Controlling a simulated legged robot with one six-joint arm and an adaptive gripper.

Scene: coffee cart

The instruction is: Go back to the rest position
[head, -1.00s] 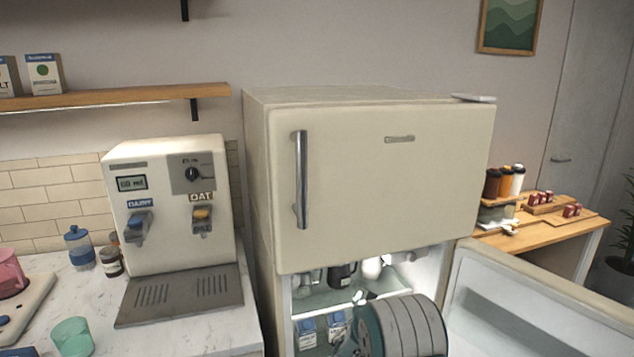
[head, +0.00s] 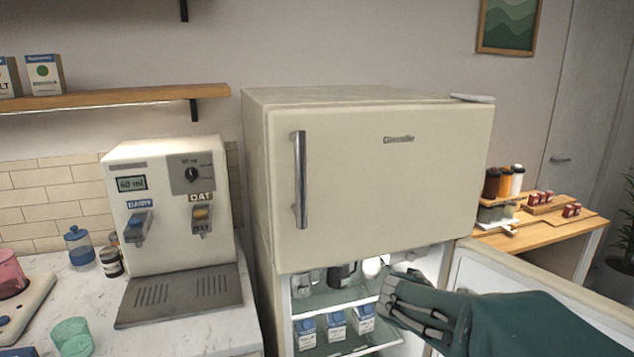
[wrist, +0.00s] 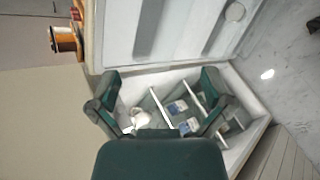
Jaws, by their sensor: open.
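My gripper (head: 387,297) is in front of the open lower compartment of the cream fridge (head: 380,180), at its right side. In the wrist view my gripper (wrist: 158,105) has its two fingers spread wide, with nothing between them. Behind the fingers the lit shelves show, with several blue-capped cartons (head: 336,323) on the lower shelf. My green arm reaches in from the lower right and hides part of the shelves and the open door.
The open lower fridge door (head: 540,300) swings out to the right, close to my arm. A milk dispenser (head: 170,205) and a green cup (head: 72,337) stand on the left counter. A wooden side table (head: 560,225) stands behind the door.

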